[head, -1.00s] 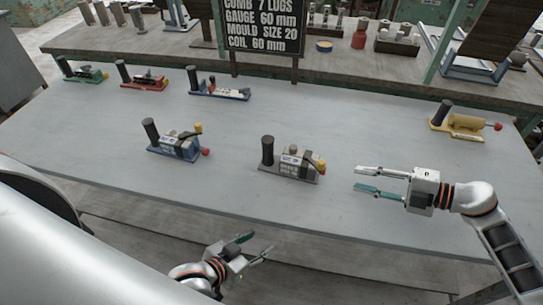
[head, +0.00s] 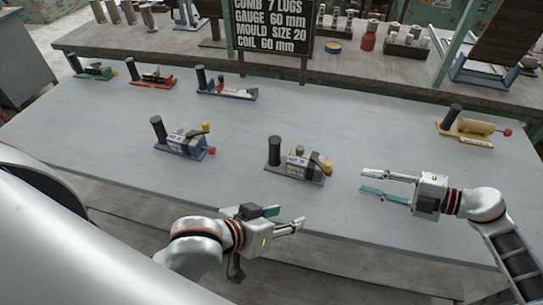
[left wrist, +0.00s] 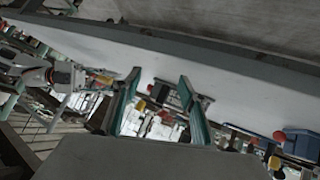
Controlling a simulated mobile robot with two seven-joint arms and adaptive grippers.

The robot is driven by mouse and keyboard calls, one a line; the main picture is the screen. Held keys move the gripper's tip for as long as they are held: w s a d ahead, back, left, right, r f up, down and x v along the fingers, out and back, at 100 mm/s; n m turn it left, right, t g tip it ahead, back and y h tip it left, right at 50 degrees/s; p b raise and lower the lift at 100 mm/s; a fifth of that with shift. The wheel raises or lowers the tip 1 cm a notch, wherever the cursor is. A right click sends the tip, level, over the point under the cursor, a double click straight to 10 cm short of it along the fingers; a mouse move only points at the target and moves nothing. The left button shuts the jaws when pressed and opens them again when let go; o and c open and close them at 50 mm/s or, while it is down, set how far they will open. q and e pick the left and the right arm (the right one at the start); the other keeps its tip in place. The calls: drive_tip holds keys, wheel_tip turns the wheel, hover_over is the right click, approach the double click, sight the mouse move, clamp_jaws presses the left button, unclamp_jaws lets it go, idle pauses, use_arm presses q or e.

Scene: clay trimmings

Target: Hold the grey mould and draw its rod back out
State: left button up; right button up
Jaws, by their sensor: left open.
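The grey mould (head: 292,168) stands on the table, right of centre in the head view. It has a dark upright post at its left end, a pale label on its block, and yellow and red knobs at its right end. The rod itself is too small to make out.
A blue mould (head: 181,147) stands left of the grey one. A yellow fixture (head: 468,128) is at the right. Green (head: 95,73), red (head: 153,79) and blue (head: 226,94) fixtures line the back left. A dark sign (head: 272,27) stands behind. Table between them is clear.

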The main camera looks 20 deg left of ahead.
sight(274, 148)
use_arm(q)
drive_tip(key=w+a+y, duration=0.1)
drive_tip(key=w, duration=0.1)
drive_tip(key=w+a+n+t+y, duration=0.1)
drive_tip(key=w, duration=0.1)
drive_tip(key=w+a+n+y, duration=0.1)
drive_tip(key=w+a+y, duration=0.1)
drive_tip(key=w, duration=0.1)
drive_tip(key=shift+r, duration=0.25)
drive_tip(key=w+a+r+n+t+y, duration=0.1)
drive_tip(key=w+a+r+y, duration=0.1)
drive_tip(key=w+a+r+n+t+y, duration=0.1)
drive_tip(key=w+a+r+y, duration=0.1)
drive_tip(key=w, duration=0.1)
drive_tip(key=shift+a+r, duration=0.15)
drive_tip(key=shift+r, duration=0.25)
drive_tip(key=shift+x, duration=3.8)
drive_tip(key=shift+r, duration=0.1)
clamp_jaws()
drive_tip(key=shift+n, duration=0.3)
use_arm(e)
drive_tip(key=shift+o, duration=0.3)
drive_tip(key=shift+o, duration=0.6)
